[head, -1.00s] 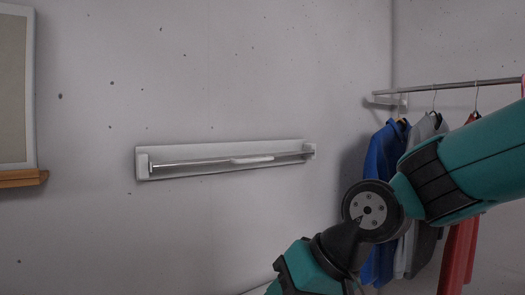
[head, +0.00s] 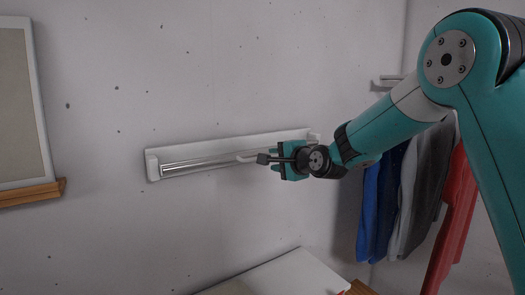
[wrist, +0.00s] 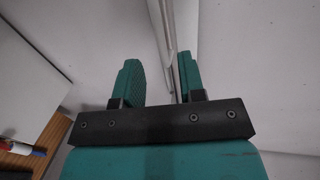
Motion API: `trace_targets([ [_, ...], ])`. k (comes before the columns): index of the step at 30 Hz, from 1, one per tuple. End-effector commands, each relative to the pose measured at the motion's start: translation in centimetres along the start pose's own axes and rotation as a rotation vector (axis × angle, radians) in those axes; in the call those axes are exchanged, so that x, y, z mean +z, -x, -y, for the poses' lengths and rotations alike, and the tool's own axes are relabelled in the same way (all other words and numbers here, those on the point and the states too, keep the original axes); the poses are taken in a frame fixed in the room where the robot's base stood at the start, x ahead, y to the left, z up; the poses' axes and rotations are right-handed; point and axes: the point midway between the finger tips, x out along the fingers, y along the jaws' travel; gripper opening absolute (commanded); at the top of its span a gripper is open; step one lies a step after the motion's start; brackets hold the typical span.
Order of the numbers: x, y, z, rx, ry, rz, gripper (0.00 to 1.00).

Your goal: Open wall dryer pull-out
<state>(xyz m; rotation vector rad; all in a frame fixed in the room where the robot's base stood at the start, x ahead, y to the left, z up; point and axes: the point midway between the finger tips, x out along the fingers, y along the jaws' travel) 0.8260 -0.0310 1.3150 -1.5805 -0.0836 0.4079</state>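The wall dryer (head: 225,148) is a long white housing with metal rods, mounted on the grey wall, its rods lying close against it. Its white handle (head: 246,158) shows partly at the front rod; my gripper hides the rest. My gripper (head: 265,158) is in front of the dryer's right half, at handle height. In the wrist view, the two green fingers of my gripper (wrist: 160,62) are apart, and the pale dryer bar (wrist: 169,38) runs up between or just beyond the fingertips. I cannot tell whether a finger touches it.
A white flat-topped appliance (head: 285,275) stands below, with wood (head: 358,288) beside it. Clothes (head: 400,200) hang at the right behind my arm. A framed board (head: 20,100) with a wooden ledge (head: 30,193) is at the left. The wall below the dryer is clear.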

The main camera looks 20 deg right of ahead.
Motion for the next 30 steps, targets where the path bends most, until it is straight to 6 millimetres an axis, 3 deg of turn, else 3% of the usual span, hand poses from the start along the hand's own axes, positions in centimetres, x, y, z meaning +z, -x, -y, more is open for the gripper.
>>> trace_targets([
  [3, 0.1, -2.7, 0.4, 0.002, 0.000, 0.002, 0.37],
  [9, 0.1, -6.0, 0.2, 0.002, 0.001, 0.002, 0.37],
  [15, 0.1, -7.3, 0.1, 0.001, 0.000, 0.001, 0.37],
  [23, 0.1, -7.5, 0.0, 0.001, 0.000, 0.001, 0.37],
  [28, 0.1, -7.5, 0.0, 0.001, 0.000, 0.001, 0.02],
  [30, 0.1, -7.5, 0.0, 0.001, 0.000, 0.001, 0.00],
])
